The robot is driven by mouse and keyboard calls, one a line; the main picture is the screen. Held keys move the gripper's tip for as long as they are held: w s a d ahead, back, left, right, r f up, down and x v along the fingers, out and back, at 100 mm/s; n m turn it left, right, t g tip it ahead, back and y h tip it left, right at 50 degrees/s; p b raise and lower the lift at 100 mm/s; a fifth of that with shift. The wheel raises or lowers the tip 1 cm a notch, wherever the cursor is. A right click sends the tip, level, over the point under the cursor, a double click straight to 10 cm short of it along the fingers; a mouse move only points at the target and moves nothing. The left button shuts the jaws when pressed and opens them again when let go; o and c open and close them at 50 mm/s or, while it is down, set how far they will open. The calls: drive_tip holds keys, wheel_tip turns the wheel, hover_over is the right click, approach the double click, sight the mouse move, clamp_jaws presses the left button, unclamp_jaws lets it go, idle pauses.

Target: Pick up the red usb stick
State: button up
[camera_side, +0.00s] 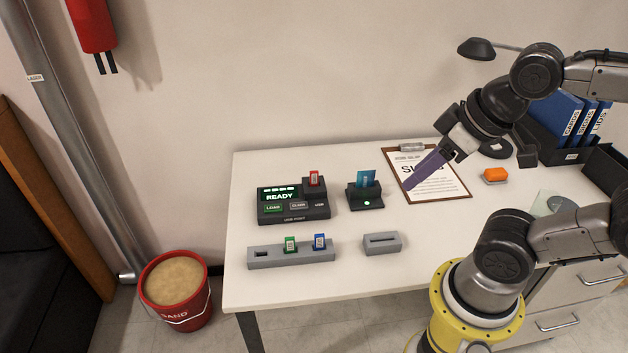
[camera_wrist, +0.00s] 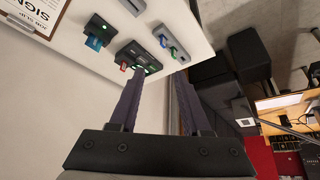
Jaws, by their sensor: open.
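The red usb stick (camera_side: 315,179) stands upright in the socket at the back right of a black console (camera_side: 292,212) whose screen reads READY. In the wrist view the red stick (camera_wrist: 125,66) shows small, near the tip of the left finger but farther away. My gripper (camera_side: 409,184) has purple fingers and hangs over the clipboard, to the right of the stick and well apart from it. In the wrist view the fingers of my gripper (camera_wrist: 158,78) are spread with nothing between them.
A grey rack (camera_side: 265,258) holds a green and a blue stick, with one empty slot. A black reader (camera_side: 365,194) with a blue card stands between the console and the clipboard (camera_side: 455,187). A grey slotted block (camera_side: 382,243) sits in front. An orange object (camera_side: 495,175) lies right.

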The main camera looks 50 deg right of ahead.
drive_tip(key=w+d+r+n, duration=0.1)
drive_tip(key=w+r+n, duration=0.5)
drive_tip(key=w+r, duration=0.25)
drive_tip(key=n+g, duration=0.3)
drive_tip(key=g, duration=0.1)
hover_over(314, 172)
drive_tip(key=a, duration=0.1)
wheel_tip(314, 172, down, 15)
drive_tip(key=shift+g, duration=0.8)
drive_tip(key=shift+d+f, duration=0.2)
drive_tip(key=shift+f, duration=3)
drive_tip(key=shift+d+f, duration=0.15)
drive_tip(key=shift+f, duration=3.1)
drive_tip(key=shift+d+f, duration=0.2)
drive_tip(key=shift+f, duration=3)
clamp_jaws()
